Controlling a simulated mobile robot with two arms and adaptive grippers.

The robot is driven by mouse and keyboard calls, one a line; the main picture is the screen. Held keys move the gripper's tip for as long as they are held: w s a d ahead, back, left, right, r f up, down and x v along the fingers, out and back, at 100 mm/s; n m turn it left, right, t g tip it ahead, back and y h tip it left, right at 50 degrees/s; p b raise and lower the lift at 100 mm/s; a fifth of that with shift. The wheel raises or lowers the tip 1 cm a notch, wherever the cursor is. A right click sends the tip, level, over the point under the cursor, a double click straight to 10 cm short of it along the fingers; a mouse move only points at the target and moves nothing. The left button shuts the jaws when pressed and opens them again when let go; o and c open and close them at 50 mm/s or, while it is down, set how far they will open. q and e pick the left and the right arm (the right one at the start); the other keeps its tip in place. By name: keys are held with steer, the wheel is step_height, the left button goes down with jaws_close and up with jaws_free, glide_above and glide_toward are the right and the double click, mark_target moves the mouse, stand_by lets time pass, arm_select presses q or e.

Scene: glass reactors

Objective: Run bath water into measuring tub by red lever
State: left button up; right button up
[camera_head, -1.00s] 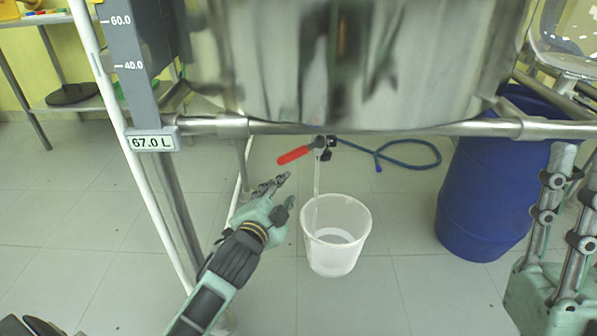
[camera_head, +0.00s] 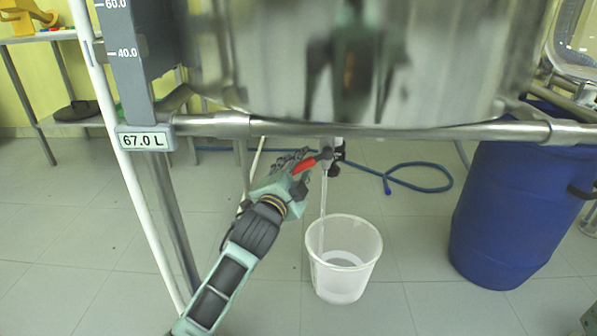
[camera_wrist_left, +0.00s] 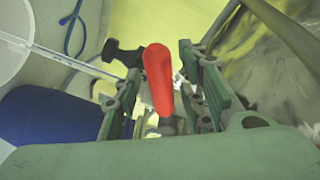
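The red lever (camera_head: 305,164) points left from the valve under the steel bath (camera_head: 400,85). A thin pale stream (camera_head: 323,205) runs from the valve down into the white measuring tub (camera_head: 368,255), which stands on the floor with some liquid in it. My left gripper (camera_head: 300,163) is at the lever. In the left wrist view the lever (camera_wrist_left: 158,78) lies between the two spread fingers of my left gripper (camera_wrist_left: 160,95), with gaps on both sides. The tub's rim (camera_wrist_left: 30,40) shows at the upper left there. My right gripper is not in view.
A level display (camera_head: 145,140) reads 67.0 L on the frame. The steel frame rail (camera_head: 400,131) crosses above the valve. A blue barrel (camera_head: 510,215) stands to the right. A blue hose (camera_head: 420,189) lies on the floor behind. The floor around the tub is clear.

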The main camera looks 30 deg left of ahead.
arm_select(q)
steer(key=shift+c, duration=0.3)
jaws_close()
stand_by(0.3)
